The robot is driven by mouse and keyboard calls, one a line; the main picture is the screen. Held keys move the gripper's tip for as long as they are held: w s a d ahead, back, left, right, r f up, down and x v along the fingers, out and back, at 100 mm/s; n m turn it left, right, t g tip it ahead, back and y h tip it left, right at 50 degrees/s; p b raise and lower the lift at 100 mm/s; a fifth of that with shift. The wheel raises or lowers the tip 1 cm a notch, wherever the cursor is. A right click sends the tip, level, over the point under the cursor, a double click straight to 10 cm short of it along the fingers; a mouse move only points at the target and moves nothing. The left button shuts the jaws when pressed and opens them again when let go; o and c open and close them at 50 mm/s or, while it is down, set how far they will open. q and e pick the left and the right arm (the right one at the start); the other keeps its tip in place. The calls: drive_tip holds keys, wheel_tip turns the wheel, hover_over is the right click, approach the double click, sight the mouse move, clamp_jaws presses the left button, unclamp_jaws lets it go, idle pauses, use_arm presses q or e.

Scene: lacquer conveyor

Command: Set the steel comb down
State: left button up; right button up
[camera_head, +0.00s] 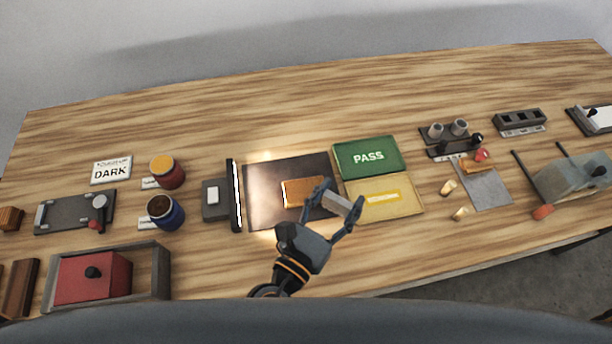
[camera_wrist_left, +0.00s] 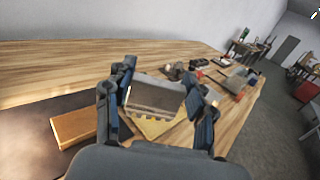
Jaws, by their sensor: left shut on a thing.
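The steel comb (camera_head: 336,203) is a grey metal plate held between the fingers of my left gripper (camera_head: 334,207). In the left wrist view the comb (camera_wrist_left: 155,97) spans the two fingers of the gripper (camera_wrist_left: 158,105), and its toothed lower edge shows. The comb is over the area between the dark mat (camera_head: 262,203) and the yellow tray (camera_head: 408,206). I cannot tell whether it touches anything below. An orange-brown block (camera_head: 297,192) lies on the dark mat, left of the gripper; it also shows in the left wrist view (camera_wrist_left: 75,127). My right gripper is not in view.
A green PASS tray (camera_head: 368,157) lies behind the yellow one. A lit bar (camera_head: 235,195) stands at the mat's left edge. Red and blue cans (camera_head: 165,211) and a red box (camera_head: 92,275) are at left. Small fixtures (camera_head: 458,136) stand at right. The table's back is clear.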

use_arm(q)
drive_tip(key=shift+d, duration=0.3)
drive_tip(key=w+a+f+b, duration=0.2)
drive_tip(key=w+b, duration=0.1)
drive_tip(key=w+a+f+b, duration=0.2)
drive_tip(key=w+f+b, duration=0.1)
drive_tip(key=w, duration=0.1)
drive_tip(key=w+a+f+b, duration=0.2)
drive_tip(key=w+f+b, duration=0.1)
drive_tip(key=b, duration=0.1)
drive_tip(key=shift+w+f, duration=0.15)
drive_tip(key=shift+w, duration=0.1)
drive_tip(key=shift+w+a+f+b, duration=0.15)
drive_tip(key=shift+w+f+b, duration=0.15)
drive_tip(key=shift+w+b, duration=0.05)
drive_tip(key=shift+w+a+f+b, duration=0.1)
drive_tip(key=shift+w+f+b, duration=0.1)
drive_tip(key=shift+f+b, duration=0.15)
drive_tip(key=f+b, duration=0.3)
drive_tip(key=b, duration=0.1)
drive_tip(key=shift+w+a+f, duration=0.1)
drive_tip(key=shift+w+f, duration=0.1)
drive_tip(key=shift+r, duration=0.1)
